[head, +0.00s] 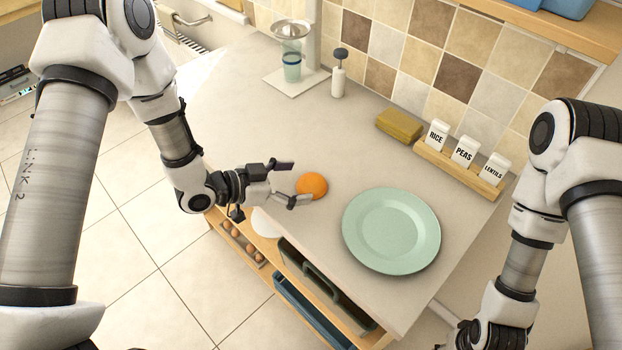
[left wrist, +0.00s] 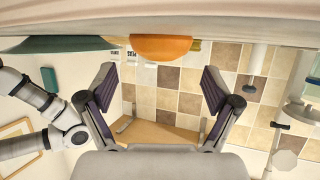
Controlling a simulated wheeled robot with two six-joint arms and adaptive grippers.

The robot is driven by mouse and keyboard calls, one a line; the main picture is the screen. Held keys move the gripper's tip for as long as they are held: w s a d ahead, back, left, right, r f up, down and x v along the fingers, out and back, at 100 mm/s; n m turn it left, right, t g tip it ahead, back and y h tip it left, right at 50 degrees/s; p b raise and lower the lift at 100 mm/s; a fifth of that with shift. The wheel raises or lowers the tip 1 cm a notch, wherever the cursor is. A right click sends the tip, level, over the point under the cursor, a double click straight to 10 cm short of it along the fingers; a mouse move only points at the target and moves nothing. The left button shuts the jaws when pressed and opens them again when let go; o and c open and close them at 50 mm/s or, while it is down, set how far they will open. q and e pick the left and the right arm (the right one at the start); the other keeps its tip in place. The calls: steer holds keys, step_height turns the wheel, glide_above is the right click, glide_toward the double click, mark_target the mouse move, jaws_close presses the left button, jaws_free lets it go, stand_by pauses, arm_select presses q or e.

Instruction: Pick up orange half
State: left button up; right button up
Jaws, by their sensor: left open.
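The orange half (head: 312,186) lies on the grey countertop with its rounded orange side up, near the counter's left edge. My left gripper (head: 294,183) is open just to the left of it, its two fingers spread toward the fruit. In the left wrist view, which is upside down, the orange half (left wrist: 160,47) shows at top middle, beyond the open fingers (left wrist: 160,88) and centred between them. Nothing is between the fingers. Of my right gripper, only dark parts show at the bottom edge of the head view; its fingers cannot be made out.
A pale green plate (head: 391,231) lies to the right of the orange half. A yellow sponge (head: 398,124) and a wooden rack (head: 462,170) with labelled jars stand along the tiled wall. A dispenser bottle (head: 338,75) and a stand with a cup (head: 292,70) are at the back. Open shelves lie below.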

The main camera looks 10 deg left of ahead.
mark_target(311, 180)
arm_select(q)
steer(key=x, duration=0.3)
steer(key=shift+w+d, duration=0.2)
steer(key=shift+w, duration=0.05)
steer(key=shift+s+a, duration=0.2)
steer(key=shift+a, duration=0.05)
steer(key=c, duration=1)
steer(key=shift+c, duration=1.2)
arm_select(e)
steer(key=shift+w+d+r, duration=0.2)
steer(key=shift+d, duration=0.05)
